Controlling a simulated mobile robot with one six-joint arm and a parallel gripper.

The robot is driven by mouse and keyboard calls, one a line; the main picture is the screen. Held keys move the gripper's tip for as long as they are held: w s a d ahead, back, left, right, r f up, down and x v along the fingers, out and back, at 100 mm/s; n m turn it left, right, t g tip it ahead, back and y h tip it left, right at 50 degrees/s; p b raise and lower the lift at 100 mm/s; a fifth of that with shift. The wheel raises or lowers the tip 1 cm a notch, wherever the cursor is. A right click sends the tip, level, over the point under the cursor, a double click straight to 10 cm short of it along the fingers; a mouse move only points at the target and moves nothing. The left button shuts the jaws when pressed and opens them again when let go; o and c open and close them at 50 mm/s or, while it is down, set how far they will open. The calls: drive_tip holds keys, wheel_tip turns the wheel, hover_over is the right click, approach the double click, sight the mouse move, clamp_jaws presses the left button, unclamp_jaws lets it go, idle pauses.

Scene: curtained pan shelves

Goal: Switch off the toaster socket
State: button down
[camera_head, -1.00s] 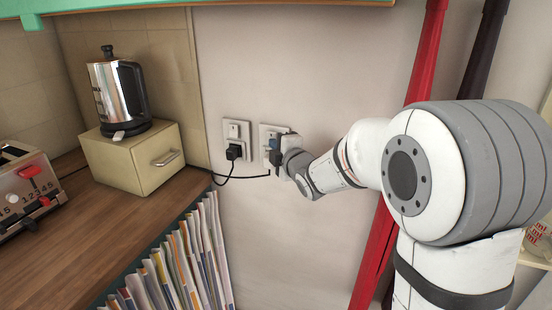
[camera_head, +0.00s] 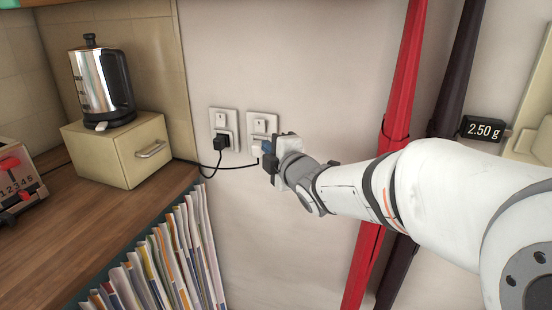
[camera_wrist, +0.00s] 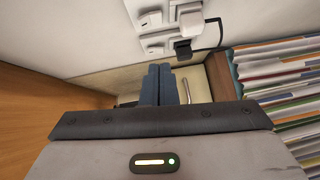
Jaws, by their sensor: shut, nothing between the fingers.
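Two white switched sockets sit side by side on the wall. The left socket (camera_head: 232,121) holds a black plug (camera_head: 221,144). The right socket (camera_head: 273,123) holds a white plug (camera_head: 256,149), partly behind my gripper. Each has a rocker switch above its plug; I cannot tell how either is set. The toaster (camera_head: 14,184) is cut off at the left edge; its lead cannot be followed clearly to one socket. My gripper (camera_head: 267,151) is shut and empty, just below and right of the right socket's switch. In the wrist view its blue fingers (camera_wrist: 163,84) are together, below both sockets.
A kettle (camera_head: 102,86) stands on a cream box (camera_head: 119,150) on the wooden counter (camera_head: 95,210). Upright files (camera_head: 163,260) fill the shelf below. A red furled curtain (camera_head: 398,95) and a dark one (camera_head: 456,75) hang beyond my arm.

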drive_tip(key=v, duration=0.3)
drive_tip(key=shift+f, duration=0.15)
drive_tip(key=s+d+f+m+g+h+p, duration=0.2)
drive_tip(key=s+d+f+m+g+h, duration=0.15)
drive_tip(key=d+m, duration=0.3)
drive_tip(key=s+d+f+m+g+h+p, duration=0.25)
drive_tip(key=s+d+m+h, duration=0.2)
drive_tip(key=m, duration=0.25)
drive_tip(key=s+d+f+m+g, duration=0.1)
drive_tip(key=s+f+m+g, duration=0.1)
drive_tip(key=s, duration=0.5)
drive_tip(key=s+d+f+m+g+p, duration=0.1)
drive_tip(key=s+f+m+g, duration=0.1)
drive_tip(key=s+m+g, duration=0.2)
drive_tip(key=s+m, duration=0.2)
drive_tip(key=s, duration=0.2)
drive_tip(key=shift+d+g+y, duration=0.35)
drive_tip(key=shift+g+y, duration=0.05)
